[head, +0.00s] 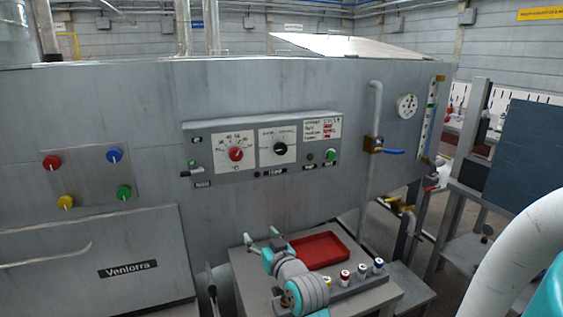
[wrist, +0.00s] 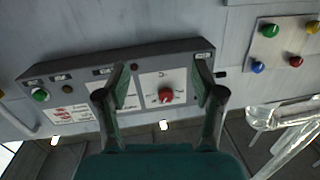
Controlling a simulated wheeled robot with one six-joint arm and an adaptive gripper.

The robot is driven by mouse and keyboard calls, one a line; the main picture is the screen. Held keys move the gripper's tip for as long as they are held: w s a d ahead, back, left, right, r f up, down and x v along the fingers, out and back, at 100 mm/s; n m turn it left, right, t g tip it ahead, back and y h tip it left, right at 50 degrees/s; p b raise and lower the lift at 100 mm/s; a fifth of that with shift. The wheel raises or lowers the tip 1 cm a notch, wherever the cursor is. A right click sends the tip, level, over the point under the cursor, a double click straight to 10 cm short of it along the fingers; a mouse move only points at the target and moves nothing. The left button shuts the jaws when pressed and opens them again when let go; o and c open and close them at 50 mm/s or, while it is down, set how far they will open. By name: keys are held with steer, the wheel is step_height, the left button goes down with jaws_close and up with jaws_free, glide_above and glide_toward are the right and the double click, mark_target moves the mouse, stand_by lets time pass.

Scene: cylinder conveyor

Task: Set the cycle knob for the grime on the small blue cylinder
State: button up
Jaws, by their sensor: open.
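The control panel on the grey machine has a red knob (head: 236,154) on a white dial plate and a black knob (head: 280,149) on another plate to its right. Their labels are too small to read. My gripper (head: 261,237) is open and empty, below the panel and above the bench. In the wrist view the panel is upside down, and the red knob (wrist: 166,95) shows between the open fingers. The left finger hides the black knob there. A small white cylinder with a blue top (head: 378,266) stands at the right end of a row on the bench; its grime cannot be made out.
A red tray (head: 320,250) lies on the bench (head: 372,297) beside several small cylinders. A printed card (head: 322,130) and a green button (head: 330,154) are at the panel's right. A pipe with a blue-handled valve (head: 390,151) stands right of the panel. Coloured knobs (head: 115,155) sit at left.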

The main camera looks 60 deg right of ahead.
steer(key=d+r+h, duration=0.1)
steer(key=d+r, duration=0.7)
steer(key=r, duration=0.2)
steer(key=h, duration=0.1)
glide_toward(282, 149)
steer(key=shift+m+g, duration=0.3)
steer(key=shift+m, duration=0.1)
steer(key=x, duration=1)
steer(key=shift+w+r, duration=0.15)
steer(key=shift+w, duration=0.05)
steer(key=c, duration=1.2)
